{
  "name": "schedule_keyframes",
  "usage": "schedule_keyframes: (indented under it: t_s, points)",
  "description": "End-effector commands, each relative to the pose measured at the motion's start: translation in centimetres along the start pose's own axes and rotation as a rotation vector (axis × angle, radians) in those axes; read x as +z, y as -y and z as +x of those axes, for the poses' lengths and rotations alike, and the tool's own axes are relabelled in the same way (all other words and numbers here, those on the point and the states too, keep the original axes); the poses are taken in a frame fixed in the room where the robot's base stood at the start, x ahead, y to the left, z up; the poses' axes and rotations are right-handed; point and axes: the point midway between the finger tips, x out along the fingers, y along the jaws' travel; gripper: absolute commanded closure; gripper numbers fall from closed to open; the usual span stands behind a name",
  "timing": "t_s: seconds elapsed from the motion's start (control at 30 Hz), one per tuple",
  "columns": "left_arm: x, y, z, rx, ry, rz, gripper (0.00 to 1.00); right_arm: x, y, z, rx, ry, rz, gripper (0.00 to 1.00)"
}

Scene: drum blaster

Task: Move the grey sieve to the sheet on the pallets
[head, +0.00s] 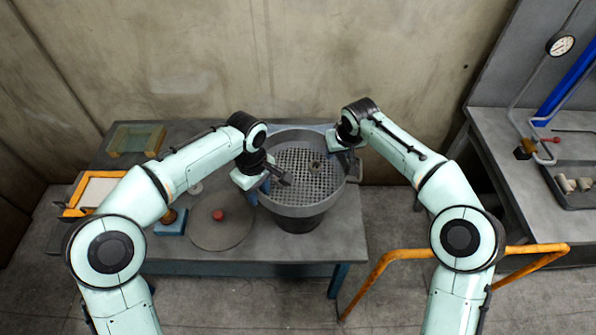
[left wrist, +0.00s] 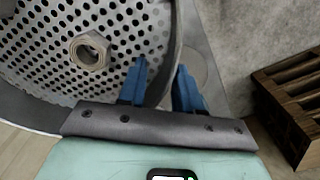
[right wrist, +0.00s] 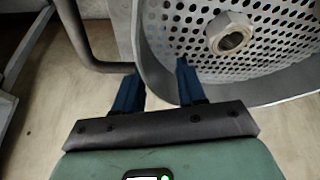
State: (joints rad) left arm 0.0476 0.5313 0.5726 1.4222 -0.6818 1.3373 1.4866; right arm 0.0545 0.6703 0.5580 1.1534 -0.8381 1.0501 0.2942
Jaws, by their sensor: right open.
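The grey sieve (head: 302,212), round with a perforated floor, stands on the grey table at the back wall. A hex nut (head: 318,168) lies on its mesh. My left gripper (head: 268,183) is at the sieve's left rim. In the left wrist view its blue fingers stand apart on either side of the rim (left wrist: 174,60); whether they press on it is unclear. My right gripper (right wrist: 157,85) is at the right rim, open, one finger over the inside and one outside. In the head view its fingers are hidden. I cannot make out the sheet on the pallets.
The table (head: 262,252) also holds a round grey lid (head: 222,232) with a red knob, an orange-framed tray (head: 95,192) and a glass-topped box (head: 136,139). A brown slatted wooden object (left wrist: 290,95) shows in the left wrist view. An orange rail (head: 385,262) stands front right.

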Motion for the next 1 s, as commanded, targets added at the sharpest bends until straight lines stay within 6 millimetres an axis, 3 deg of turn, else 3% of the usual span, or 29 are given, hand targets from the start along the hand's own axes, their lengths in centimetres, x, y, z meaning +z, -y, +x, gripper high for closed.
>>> schedule_keyframes:
  t_s: [0.17,0.27,0.3,0.77,1.0]
  points:
    - [0.0,0.0,0.0,0.0,0.0,0.0,0.69,0.0,0.0,0.0,0.0,0.0,0.0,0.63]
    - [0.0,0.0,0.0,0.0,0.0,0.0,1.0,0.0,0.0,0.0,0.0,0.0,0.0,0.96]
    - [0.0,0.0,0.0,0.0,0.0,0.0,1.0,0.0,0.0,0.0,0.0,0.0,0.0,1.0]
    - [0.0,-0.1,-0.6,0.004,-0.002,0.001,1.0,-0.4,0.0,-0.5,0.0,-0.005,0.001,1.0]
    - [-0.5,-0.7,-3.2,0.016,-0.011,0.002,1.0,-2.0,-0.2,-2.8,0.004,-0.018,0.0,1.0]
